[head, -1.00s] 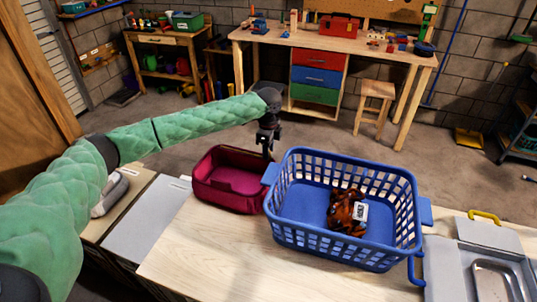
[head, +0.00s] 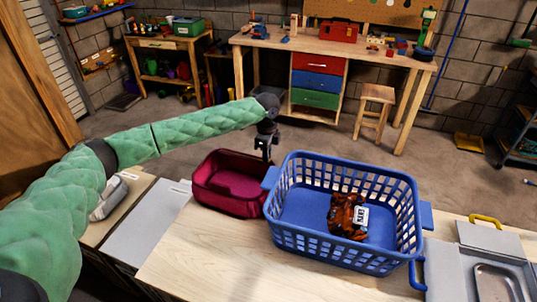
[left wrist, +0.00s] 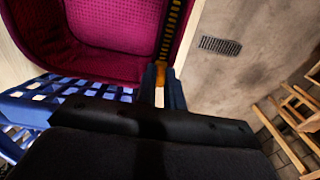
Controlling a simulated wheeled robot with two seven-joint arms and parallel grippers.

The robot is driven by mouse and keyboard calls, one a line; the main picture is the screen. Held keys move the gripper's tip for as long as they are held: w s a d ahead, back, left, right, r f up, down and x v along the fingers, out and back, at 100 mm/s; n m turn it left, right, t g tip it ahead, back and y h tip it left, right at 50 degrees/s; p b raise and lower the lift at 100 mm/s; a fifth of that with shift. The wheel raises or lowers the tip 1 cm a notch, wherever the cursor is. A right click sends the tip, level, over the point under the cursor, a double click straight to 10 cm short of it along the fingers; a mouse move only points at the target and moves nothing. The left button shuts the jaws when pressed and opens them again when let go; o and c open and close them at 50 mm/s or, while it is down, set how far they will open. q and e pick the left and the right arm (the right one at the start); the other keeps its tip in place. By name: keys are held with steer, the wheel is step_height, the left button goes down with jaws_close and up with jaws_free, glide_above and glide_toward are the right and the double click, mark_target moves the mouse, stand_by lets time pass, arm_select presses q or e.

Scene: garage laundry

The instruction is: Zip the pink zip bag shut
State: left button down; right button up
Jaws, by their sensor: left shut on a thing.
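The pink zip bag (head: 232,180) stands on the wooden table, left of the blue basket. Its top is open and I see its magenta inside. In the left wrist view the bag (left wrist: 115,35) has a dark zip strip with yellow teeth (left wrist: 171,28) along its rim. My left gripper (head: 266,154) points down at the bag's far right corner, beside the basket. In the left wrist view the left gripper (left wrist: 162,85) is shut on a small orange zip pull (left wrist: 160,70) at the end of the strip. My right gripper is in neither view.
The blue basket (head: 345,252) stands close to the bag's right side and holds a rust-brown packet (head: 346,214) with a white label. A grey metal tray (head: 497,283) lies at the right. The light wooden tabletop (head: 205,250) in front of the bag is bare.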

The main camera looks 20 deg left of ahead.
arm_select(q)
steer(key=a, duration=0.4)
steer(key=a+p, duration=0.1)
steer(key=a, duration=0.7)
steer(key=shift+w+a, duration=0.25)
steer(key=shift+w, duration=0.1)
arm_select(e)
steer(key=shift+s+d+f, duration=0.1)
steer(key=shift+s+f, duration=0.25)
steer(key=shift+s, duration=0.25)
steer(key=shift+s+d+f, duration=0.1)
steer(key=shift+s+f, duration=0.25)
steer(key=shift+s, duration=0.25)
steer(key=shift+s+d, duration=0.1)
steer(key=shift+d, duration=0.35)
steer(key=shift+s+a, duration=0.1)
arm_select(q)
steer(key=c, duration=1.5)
jaws_free()
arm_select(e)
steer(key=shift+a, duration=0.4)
